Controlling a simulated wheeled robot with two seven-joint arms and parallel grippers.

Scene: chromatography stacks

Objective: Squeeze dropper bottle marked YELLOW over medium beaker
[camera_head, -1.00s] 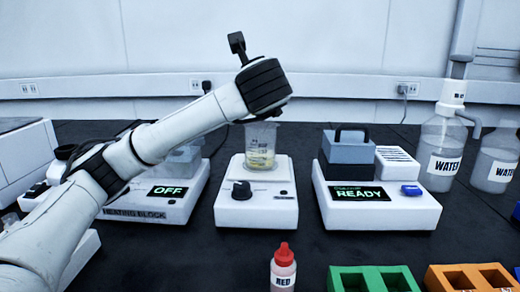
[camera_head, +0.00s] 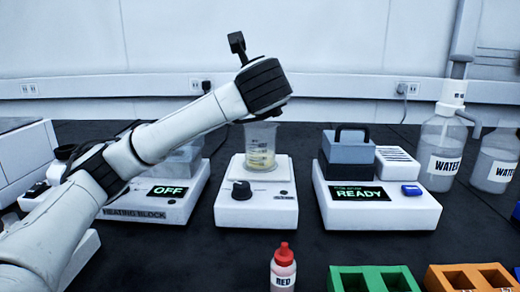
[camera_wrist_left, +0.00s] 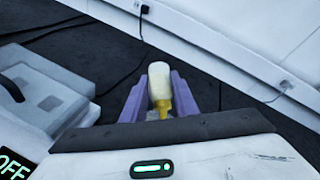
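The medium beaker (camera_head: 260,146) is clear glass with yellow liquid in its bottom. It stands upright on a white device with a black knob (camera_head: 257,204). My left arm's wrist is directly above the beaker in the head view, and it hides the left gripper there. In the left wrist view my left gripper (camera_wrist_left: 159,95) has its purple fingers on both sides of a pale dropper bottle (camera_wrist_left: 160,80) with a yellow tip (camera_wrist_left: 163,108). The bottle is held with its tip toward the wrist side of the picture. Its label cannot be read. My right gripper is not in view.
A heating block (camera_head: 160,204) reading OFF is left of the beaker; a device reading READY (camera_head: 375,212) is to the right. A RED dropper bottle (camera_head: 283,268), a green rack (camera_head: 373,280) and an orange rack (camera_head: 470,278) are in front. WATER bottles (camera_head: 441,150) stand far right.

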